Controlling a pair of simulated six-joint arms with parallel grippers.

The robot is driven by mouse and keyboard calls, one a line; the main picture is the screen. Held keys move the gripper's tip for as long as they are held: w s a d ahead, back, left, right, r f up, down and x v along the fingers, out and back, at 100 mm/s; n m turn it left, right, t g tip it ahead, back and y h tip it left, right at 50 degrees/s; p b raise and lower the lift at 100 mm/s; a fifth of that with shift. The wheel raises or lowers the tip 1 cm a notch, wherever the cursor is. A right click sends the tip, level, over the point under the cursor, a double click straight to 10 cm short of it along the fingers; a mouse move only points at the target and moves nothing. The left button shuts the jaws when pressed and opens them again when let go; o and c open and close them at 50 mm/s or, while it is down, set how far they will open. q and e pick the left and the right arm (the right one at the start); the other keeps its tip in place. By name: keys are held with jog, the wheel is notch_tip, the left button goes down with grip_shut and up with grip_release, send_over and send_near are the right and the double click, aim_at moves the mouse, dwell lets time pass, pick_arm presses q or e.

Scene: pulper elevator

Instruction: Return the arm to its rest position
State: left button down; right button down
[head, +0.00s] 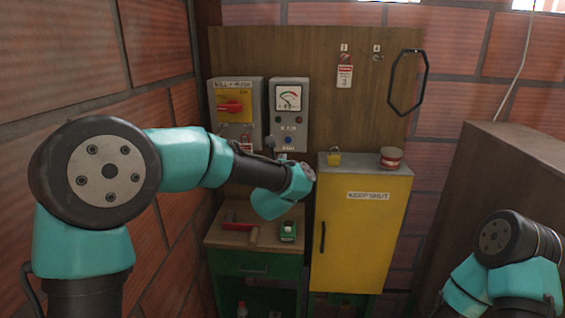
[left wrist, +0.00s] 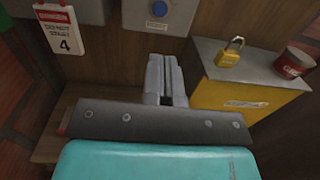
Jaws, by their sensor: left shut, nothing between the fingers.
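My left arm comes in from the left in the head view and reaches towards the wooden panel (head: 315,60). My left gripper (head: 271,144) is small there and partly hidden by its own wrist. In the left wrist view its two fingers (left wrist: 166,65) lie together with nothing between them. They point at the panel just below the grey box with the blue button (left wrist: 172,14). Part of my right arm shows at the lower right of the head view, but its gripper is out of the picture.
A yellow cabinet (head: 362,235) stands right of my left wrist, with a padlock (head: 334,158) and a red tin (head: 391,157) on top. A switch box with a red handle (head: 231,106) is on the panel. Below, a green workbench (head: 252,262) holds a hammer (head: 254,236).

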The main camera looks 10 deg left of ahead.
pick_arm(q)
jog(key=shift+w, duration=0.1)
jog(key=w, duration=0.7)
jog(key=shift+s, duration=1.9)
